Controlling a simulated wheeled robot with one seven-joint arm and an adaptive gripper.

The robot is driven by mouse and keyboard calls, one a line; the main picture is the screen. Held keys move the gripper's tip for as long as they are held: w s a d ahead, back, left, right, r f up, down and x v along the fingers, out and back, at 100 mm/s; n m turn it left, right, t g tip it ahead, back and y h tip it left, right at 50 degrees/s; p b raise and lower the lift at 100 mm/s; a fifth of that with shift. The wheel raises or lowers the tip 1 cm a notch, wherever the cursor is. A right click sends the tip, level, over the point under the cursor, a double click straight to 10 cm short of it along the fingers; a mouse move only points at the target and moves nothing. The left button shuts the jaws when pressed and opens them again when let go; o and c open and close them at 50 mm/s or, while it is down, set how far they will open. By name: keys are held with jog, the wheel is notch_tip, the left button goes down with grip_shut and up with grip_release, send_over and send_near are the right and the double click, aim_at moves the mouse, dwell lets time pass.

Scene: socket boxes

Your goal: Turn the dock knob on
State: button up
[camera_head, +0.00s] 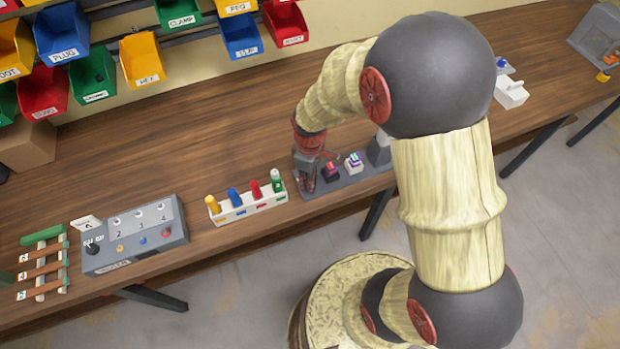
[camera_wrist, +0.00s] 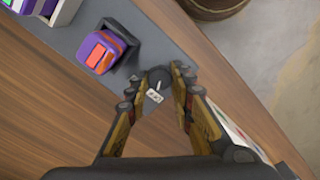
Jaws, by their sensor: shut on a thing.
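The dock is a grey plate (camera_head: 345,184) near the front edge of the bench; its grey surface also shows in the wrist view (camera_wrist: 155,40). The dock knob (camera_wrist: 159,76) is dark and round with a short white pointer line, near one end of the plate. A small white label (camera_wrist: 154,96) lies beside it, its text too small to read surely. My gripper (camera_wrist: 158,83) is shut on the knob, with a fingertip on each side. In the head view, my gripper (camera_head: 305,182) is at the dock's left end, hiding the knob.
A purple and orange block (camera_wrist: 105,50) sits in a dark socket close to the knob. A white rack (camera_head: 246,207) with several coloured pegs stands just left of the dock. A grey switch box (camera_head: 135,240) is farther left. The bench behind is clear.

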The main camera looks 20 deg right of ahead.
grip_shut()
jog(key=shift+m, duration=0.4)
jog(key=m+p, duration=0.2)
jog(key=m, duration=0.1)
jog(key=shift+r+m, duration=0.1)
jog(key=shift+m, duration=0.2)
jog(key=m+p, duration=0.2)
jog(key=m, duration=0.2)
jog(key=shift+m, duration=0.3)
jog(key=shift+m+p, duration=0.5)
jog(key=shift+m, duration=0.9)
jog(key=o, duration=0.7)
grip_release()
